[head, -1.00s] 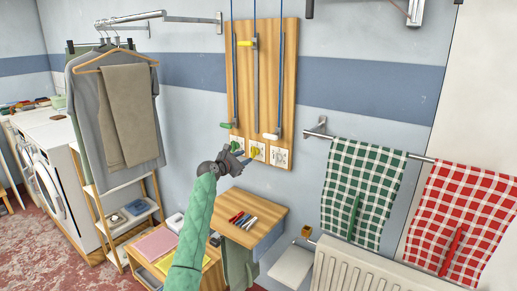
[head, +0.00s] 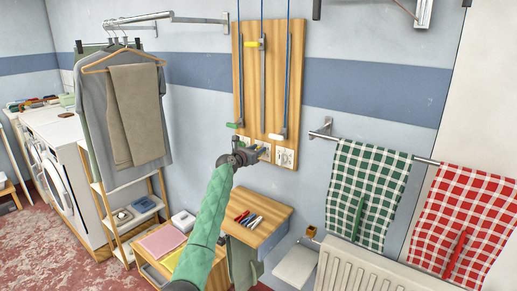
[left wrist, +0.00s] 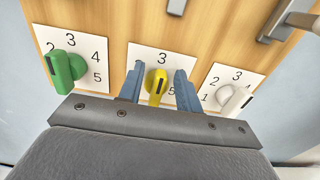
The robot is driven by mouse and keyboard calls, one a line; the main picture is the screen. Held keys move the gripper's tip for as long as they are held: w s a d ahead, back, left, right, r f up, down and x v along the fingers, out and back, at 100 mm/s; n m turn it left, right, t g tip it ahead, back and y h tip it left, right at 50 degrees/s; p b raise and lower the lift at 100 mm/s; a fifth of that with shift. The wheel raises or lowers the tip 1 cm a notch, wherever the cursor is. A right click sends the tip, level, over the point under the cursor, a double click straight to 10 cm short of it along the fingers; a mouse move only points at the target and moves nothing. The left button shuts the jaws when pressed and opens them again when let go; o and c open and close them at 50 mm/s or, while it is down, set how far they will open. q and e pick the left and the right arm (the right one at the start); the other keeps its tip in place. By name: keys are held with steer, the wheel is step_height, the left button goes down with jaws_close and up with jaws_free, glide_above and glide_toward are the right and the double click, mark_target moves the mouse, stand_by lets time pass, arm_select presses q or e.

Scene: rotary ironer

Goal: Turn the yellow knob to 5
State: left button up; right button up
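The yellow knob (left wrist: 157,84) sits on the middle white dial card (left wrist: 160,53) at the bottom of the wooden panel (head: 268,100). Its bar points down in the left wrist view, a dark mark near its lower end. The 3 above and a 5 at lower right show; the other numbers are hidden by my fingers. My left gripper (left wrist: 160,86) is open, one finger on each side of the knob with gaps visible. In the head view my left gripper (head: 262,152) is at the panel's lower edge and largely covers the yellow knob. My right gripper is out of view.
A green knob (left wrist: 65,71) is left of the yellow one, and a white knob (left wrist: 235,99) is right. Levers with cords hang above, including a white-handled one (head: 277,136). Checked towels (head: 368,190) hang right.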

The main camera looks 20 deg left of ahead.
arm_select(q)
steer(key=shift+w+d, duration=0.15)
steer(key=shift+w, duration=0.4)
jaws_close()
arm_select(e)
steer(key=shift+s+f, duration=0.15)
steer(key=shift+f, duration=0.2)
arm_select(q)
steer(key=shift+d+f, duration=0.1)
steer(key=shift+d, duration=0.05)
